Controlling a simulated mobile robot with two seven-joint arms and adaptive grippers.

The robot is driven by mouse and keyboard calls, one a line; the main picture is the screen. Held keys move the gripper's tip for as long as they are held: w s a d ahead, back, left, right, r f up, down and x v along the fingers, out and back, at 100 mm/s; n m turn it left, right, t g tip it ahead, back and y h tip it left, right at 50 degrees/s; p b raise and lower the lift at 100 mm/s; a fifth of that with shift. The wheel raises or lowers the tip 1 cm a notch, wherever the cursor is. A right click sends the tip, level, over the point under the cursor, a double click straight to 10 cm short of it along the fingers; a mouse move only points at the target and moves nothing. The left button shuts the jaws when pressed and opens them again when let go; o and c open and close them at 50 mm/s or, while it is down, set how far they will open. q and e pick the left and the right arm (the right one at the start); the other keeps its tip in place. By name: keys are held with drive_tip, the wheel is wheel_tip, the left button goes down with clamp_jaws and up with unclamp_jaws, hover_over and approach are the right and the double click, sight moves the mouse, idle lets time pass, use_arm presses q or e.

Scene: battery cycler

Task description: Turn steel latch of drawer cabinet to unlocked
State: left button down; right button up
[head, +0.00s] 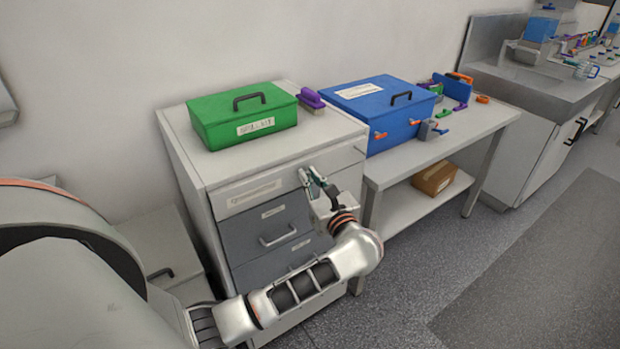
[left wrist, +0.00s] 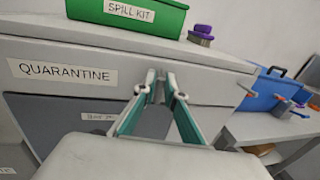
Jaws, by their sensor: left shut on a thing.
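The drawer cabinet (head: 338,134) is light grey, with a top drawer labelled QUARANTINE (left wrist: 66,71) and darker grey drawers below. My left gripper (head: 309,178) reaches the front of the top drawer, right of the label. In the left wrist view its fingers (left wrist: 160,92) close on a small steel piece, the latch (left wrist: 158,85), at the drawer front. The fingertips hide most of the latch, so its exact angle cannot be told. My right gripper is not in view.
A green spill kit box (head: 240,117) and a purple-handled brush (head: 311,99) stand on the cabinet. A blue box (head: 385,112) is on the bench to the right. A cardboard box (head: 433,179) sits on the bench's lower shelf. The floor in front is clear.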

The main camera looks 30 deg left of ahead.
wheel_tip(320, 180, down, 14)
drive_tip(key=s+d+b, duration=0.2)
drive_tip(key=b, duration=1.2)
use_arm(q)
drive_tip(key=n+y+b, duration=0.1)
drive_tip(key=n+b, duration=0.2)
drive_tip(key=n, duration=0.3)
drive_tip(key=f+n+g+y+b, duration=0.1)
drive_tip(key=n+b, duration=0.3)
drive_tip(key=n, duration=0.3)
drive_tip(key=s+f+n+g+y+b, duration=0.1)
drive_tip(key=n+b, duration=0.3)
drive_tip(key=n, duration=0.3)
drive_tip(key=shift+a+y, duration=0.15)
drive_tip(key=shift+y, duration=0.15)
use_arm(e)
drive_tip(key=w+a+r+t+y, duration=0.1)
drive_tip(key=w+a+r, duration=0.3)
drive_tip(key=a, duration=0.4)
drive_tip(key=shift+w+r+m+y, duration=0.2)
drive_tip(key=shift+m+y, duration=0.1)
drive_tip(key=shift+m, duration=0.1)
use_arm(q)
drive_tip(key=shift+r, duration=0.1)
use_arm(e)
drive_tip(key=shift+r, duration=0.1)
